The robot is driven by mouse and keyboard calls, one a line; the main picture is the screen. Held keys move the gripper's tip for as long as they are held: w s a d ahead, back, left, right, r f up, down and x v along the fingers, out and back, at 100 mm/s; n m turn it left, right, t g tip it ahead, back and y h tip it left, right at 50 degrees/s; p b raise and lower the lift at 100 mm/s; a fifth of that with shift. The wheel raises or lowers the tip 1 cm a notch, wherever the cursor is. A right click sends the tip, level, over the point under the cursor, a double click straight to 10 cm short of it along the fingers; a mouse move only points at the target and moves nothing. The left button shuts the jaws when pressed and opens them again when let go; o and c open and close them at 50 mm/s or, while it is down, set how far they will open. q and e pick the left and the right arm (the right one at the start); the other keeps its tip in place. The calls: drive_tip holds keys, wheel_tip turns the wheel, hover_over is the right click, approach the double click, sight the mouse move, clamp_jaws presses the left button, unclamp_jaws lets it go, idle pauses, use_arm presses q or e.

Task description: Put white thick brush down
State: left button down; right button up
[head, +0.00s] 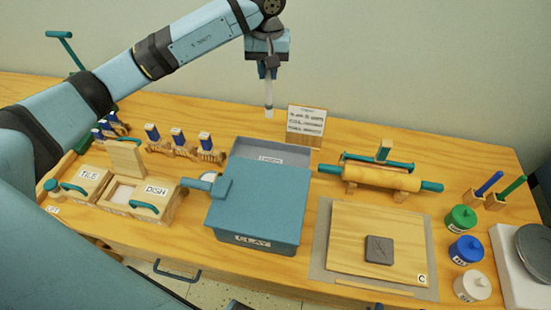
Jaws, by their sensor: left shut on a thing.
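My left gripper (268,70) is above the back of the table, with its jaws pointing down. It is shut on a slim white brush (268,97), which hangs upright below the jaws. The brush's lower end is over the grey tray behind the clay box, apart from anything below it as far as I can tell. My right gripper is not in view.
A blue-lidded clay box (262,195) stands mid-table before a grey tray (295,150). A sign (306,126), rolling pin (380,176) and board (350,225) with a dark tile (379,249) are to the right. Paint pots (466,249) and two upright brushes (489,183) stand farther right.

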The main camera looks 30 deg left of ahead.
use_arm(q)
wheel_tip(320, 180, down, 20)
drive_tip(key=p, duration=0.3)
drive_tip(key=shift+f, duration=0.1)
drive_tip(key=shift+f+b, duration=0.1)
drive_tip(key=shift+b, duration=0.25)
drive_tip(key=c, duration=1.1)
unclamp_jaws()
